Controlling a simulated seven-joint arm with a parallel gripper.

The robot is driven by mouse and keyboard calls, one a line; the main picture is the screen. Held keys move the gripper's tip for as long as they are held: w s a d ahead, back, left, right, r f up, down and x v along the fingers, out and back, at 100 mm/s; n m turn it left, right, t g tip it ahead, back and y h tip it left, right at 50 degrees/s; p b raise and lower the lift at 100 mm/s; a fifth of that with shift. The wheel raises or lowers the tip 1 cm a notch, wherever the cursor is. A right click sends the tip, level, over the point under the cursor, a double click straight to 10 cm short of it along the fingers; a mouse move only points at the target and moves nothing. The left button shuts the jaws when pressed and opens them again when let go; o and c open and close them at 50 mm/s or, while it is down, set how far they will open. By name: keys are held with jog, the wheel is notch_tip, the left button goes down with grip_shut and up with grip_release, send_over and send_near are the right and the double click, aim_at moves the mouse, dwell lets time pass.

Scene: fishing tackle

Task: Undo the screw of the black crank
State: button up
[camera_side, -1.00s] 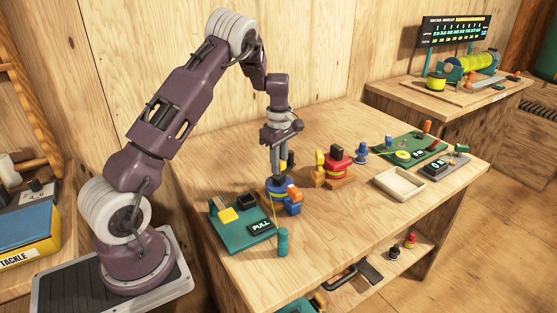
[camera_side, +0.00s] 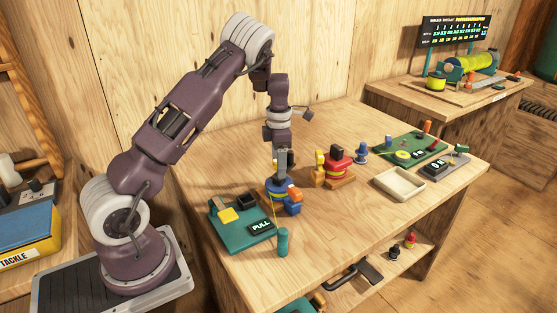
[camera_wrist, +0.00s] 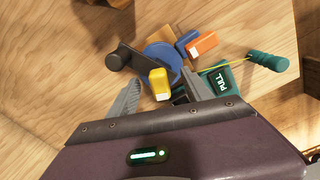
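The blue reel (camera_side: 276,188) stands near the left part of the bench. In the wrist view it shows as a round blue body (camera_wrist: 168,58). The black crank (camera_wrist: 130,58) reaches left from it and ends in a round black knob. I cannot make out a separate screw head. A yellow block-shaped part (camera_wrist: 160,84) shows in front of the reel. My gripper (camera_side: 281,170) points down right above the reel. In the wrist view my gripper (camera_wrist: 163,78) has its fingers apart, with the yellow part between them in the picture and gaps visible on both sides.
An orange-and-blue part (camera_wrist: 203,43) sits beside the reel. A green PULL board (camera_side: 240,232) and a teal cylinder (camera_side: 283,242) are close in front. A red reel (camera_side: 338,163) stands to the right. An empty cream tray (camera_side: 400,185) lies further right, with bare wood between.

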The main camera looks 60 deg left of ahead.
jog(key=shift+r, duration=0.1)
notch_tip(320, 180, up, 7)
jog(key=shift+f, duration=0.1)
jog(key=shift+c, duration=0.7)
notch_tip(320, 180, up, 3)
jog(key=shift+f, duration=0.2)
jog(key=shift+c, duration=0.9)
jog(key=shift+f, duration=4.8)
